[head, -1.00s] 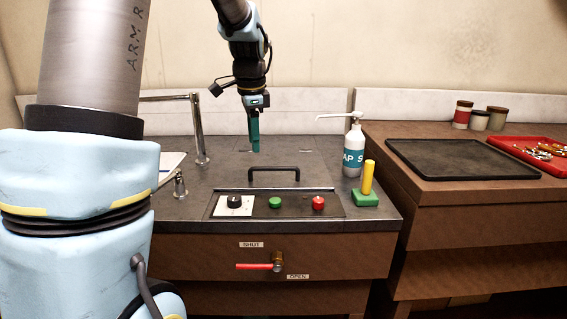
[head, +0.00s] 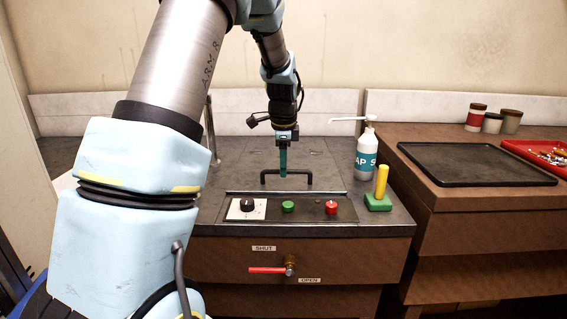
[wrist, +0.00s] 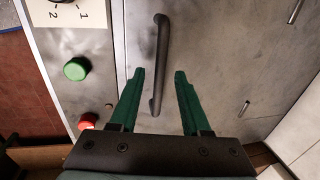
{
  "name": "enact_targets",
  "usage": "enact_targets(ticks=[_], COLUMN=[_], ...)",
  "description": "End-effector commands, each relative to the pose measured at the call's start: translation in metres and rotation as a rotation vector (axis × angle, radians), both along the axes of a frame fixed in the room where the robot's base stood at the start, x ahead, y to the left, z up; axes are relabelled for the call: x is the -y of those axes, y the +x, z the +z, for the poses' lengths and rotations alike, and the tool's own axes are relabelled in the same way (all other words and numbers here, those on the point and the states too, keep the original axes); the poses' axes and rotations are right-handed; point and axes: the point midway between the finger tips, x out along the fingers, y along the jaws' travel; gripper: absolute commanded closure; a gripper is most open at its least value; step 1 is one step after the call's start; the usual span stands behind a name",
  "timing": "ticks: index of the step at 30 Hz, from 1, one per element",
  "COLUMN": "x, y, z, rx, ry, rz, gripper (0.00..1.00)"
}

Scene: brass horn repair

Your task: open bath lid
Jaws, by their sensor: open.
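The bath lid is a flat grey metal panel (head: 255,158) in the counter top, lying flat and level with it. Its black bar handle (head: 300,173) stands up near the lid's front edge. My gripper (head: 283,174) points down at the handle's middle, its green fingers in front of or over the bar; the head view does not show the exact gap. In the wrist view the open fingertips (wrist: 159,73) lie on either side of the handle (wrist: 160,50), which runs between them in the picture. The gripper holds nothing, and I cannot tell whether a finger touches the bar.
In front of the lid is a panel with a dial (head: 247,205), a green button (head: 288,207) and a red button (head: 331,207). A soap bottle (head: 367,155) and a yellow-handled green block (head: 379,200) stand right. A red-lever valve (head: 268,270) is below.

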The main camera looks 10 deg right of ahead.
Motion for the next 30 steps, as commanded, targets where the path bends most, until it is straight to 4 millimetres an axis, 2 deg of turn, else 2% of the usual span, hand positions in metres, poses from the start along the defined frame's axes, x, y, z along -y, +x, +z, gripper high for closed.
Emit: enact_targets(ticks=[9,22,30], x=[0.0,0.0,-0.0001], y=[0.0005,0.0003,0.0002], z=[-0.0033,-0.003,-0.003], rx=[0.0,0.0,-0.001], ry=[0.0,0.0,0.0], rz=[0.0,0.001,0.001], gripper=[0.53,1.0,1.0])
